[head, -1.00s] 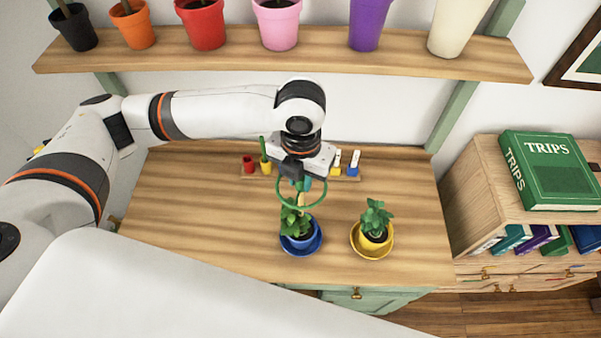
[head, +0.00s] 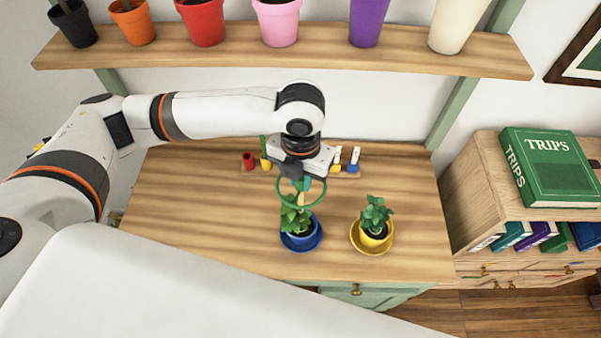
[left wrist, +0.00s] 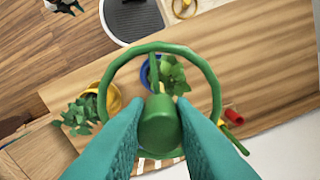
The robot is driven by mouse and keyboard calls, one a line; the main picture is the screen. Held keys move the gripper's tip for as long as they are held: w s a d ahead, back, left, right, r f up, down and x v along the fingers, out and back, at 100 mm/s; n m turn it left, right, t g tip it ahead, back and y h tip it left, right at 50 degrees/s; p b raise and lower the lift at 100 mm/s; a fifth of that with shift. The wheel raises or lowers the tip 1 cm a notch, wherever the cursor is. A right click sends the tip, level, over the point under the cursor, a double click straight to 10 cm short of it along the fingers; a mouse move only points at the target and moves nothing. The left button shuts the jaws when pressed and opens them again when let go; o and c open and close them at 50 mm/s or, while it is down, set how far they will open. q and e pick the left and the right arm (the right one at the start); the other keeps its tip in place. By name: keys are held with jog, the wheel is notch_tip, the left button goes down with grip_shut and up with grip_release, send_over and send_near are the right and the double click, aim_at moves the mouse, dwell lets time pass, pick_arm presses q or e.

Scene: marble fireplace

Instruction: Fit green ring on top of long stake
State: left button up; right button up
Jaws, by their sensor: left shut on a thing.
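My left gripper (head: 303,180) is shut on the green ring (head: 323,200) and holds it, roughly level, above the plant in the blue pot (head: 300,240). In the left wrist view the teal fingers (left wrist: 160,122) pinch the ring's thick green stub, and the hoop (left wrist: 160,46) spreads around it. A pale yellow stake (head: 301,200) shows below the gripper, among the leaves (head: 290,217). Whether the ring touches the stake cannot be told, as the stub and fingers hide that spot. My right gripper is not in view.
A plant in a yellow pot (head: 374,239) on a yellow saucer stands to the right. A small rack (head: 345,175) with red, yellow and blue items lies behind the gripper. A shelf of pots (head: 310,55) is above. The tabletop's left side (head: 190,205) is clear.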

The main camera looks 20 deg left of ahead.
pick_arm(q)
jog(key=o, duration=1)
notch_tip(320, 180, up, 12)
jog(key=shift+b, duration=0.85)
